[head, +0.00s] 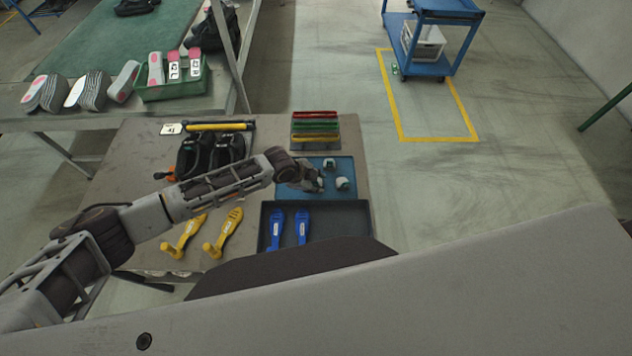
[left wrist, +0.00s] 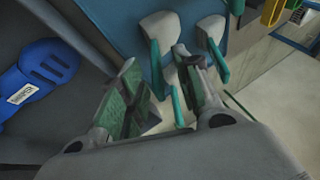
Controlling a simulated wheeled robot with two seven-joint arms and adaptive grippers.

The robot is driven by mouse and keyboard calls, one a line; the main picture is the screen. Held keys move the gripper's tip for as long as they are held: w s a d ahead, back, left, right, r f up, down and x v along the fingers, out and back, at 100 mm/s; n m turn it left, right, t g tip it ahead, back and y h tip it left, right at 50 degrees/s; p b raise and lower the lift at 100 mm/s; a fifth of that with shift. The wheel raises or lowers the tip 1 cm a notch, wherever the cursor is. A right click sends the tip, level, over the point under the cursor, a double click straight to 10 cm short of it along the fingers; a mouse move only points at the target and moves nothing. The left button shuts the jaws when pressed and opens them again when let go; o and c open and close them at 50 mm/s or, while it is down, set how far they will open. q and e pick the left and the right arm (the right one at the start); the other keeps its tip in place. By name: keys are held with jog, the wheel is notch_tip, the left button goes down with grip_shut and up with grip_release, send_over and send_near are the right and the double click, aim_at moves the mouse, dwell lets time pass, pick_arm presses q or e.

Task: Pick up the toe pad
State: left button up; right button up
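Small grey-white toe pads with teal edges are on the blue mat (head: 343,165). In the head view one toe pad (head: 329,163) is at the back and another (head: 342,184) is to the right of my left gripper (head: 312,181). The left wrist view shows two toe pads (left wrist: 160,26) (left wrist: 211,27) beyond the fingers. A third toe pad (left wrist: 171,76) shows between the fingers, partly hidden. My left gripper (left wrist: 155,62) is open, with its green-padded fingers apart and low over the mat. I cannot tell whether they touch the pad. My right gripper is not in view.
A dark tray (head: 340,219) with two blue tools (head: 302,227) lies in front of the mat. A rack of coloured strips (head: 315,128) stands behind it. Black shoes (head: 228,148) and yellow tools (head: 223,233) are to the left. Open floor lies right of the table.

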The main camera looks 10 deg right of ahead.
pick_arm(q)
jog(key=shift+d+f, duration=0.1)
jog(key=shift+f, duration=0.15)
dwell(0.3)
grip_shut()
